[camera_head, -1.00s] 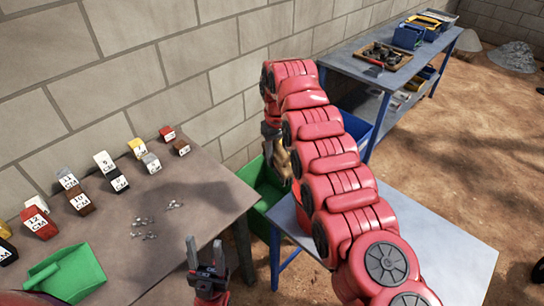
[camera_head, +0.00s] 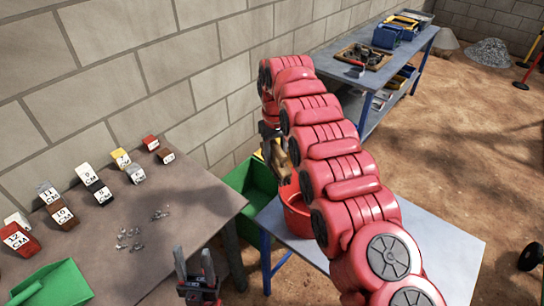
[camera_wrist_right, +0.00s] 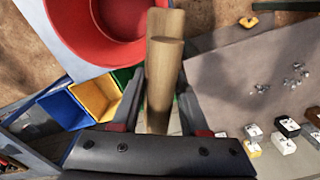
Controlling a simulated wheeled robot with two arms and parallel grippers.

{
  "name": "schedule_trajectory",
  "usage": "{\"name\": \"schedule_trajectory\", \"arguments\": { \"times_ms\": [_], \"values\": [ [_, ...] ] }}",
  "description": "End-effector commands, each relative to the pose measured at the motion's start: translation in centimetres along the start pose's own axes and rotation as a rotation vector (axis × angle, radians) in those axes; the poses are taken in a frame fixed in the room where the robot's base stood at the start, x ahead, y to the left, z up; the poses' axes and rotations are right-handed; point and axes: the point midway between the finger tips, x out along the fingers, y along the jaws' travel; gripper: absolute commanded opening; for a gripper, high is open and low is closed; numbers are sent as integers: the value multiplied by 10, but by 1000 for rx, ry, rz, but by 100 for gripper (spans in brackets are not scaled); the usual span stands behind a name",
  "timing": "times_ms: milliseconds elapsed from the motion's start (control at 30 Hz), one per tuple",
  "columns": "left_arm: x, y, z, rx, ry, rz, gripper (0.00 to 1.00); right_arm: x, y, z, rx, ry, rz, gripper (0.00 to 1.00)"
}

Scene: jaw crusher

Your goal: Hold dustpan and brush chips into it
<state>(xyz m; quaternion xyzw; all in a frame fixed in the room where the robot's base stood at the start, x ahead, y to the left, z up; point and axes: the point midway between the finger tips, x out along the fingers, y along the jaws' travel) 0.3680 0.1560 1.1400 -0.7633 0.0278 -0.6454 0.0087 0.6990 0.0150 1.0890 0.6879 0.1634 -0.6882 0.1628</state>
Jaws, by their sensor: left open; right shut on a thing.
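The green dustpan (camera_head: 58,286) lies on the brown table at the lower left of the head view, partly cut off by the frame. Small grey chips (camera_head: 128,239) lie in two loose clusters on that table; they also show in the right wrist view (camera_wrist_right: 295,70). My left gripper (camera_head: 194,262) is open and empty by the table's front edge, right of the dustpan and chips. My right gripper (camera_head: 271,143) is shut on a wooden piece, seemingly the brush (camera_wrist_right: 164,68), beyond the table's right end. Its bristles are not clearly visible.
Numbered blocks (camera_head: 88,172) line the back of the brown table (camera_head: 190,190). A red bucket (camera_head: 297,212) stands on the grey table (camera_head: 440,250), partly behind my right arm. A green bin (camera_head: 252,183) sits between the tables. A workbench (camera_head: 400,50) stands at the back.

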Motion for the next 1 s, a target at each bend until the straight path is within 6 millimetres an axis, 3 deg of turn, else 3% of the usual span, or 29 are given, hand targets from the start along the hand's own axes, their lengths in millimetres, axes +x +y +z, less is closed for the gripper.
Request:
{"name": "schedule_trajectory", "arguments": {
  "times_ms": [1000],
  "values": [
    [-5, 0, 1, 0, 0, 0, 50, -4, 34, 5, 80, 5, 1, 0]
  ]
}}
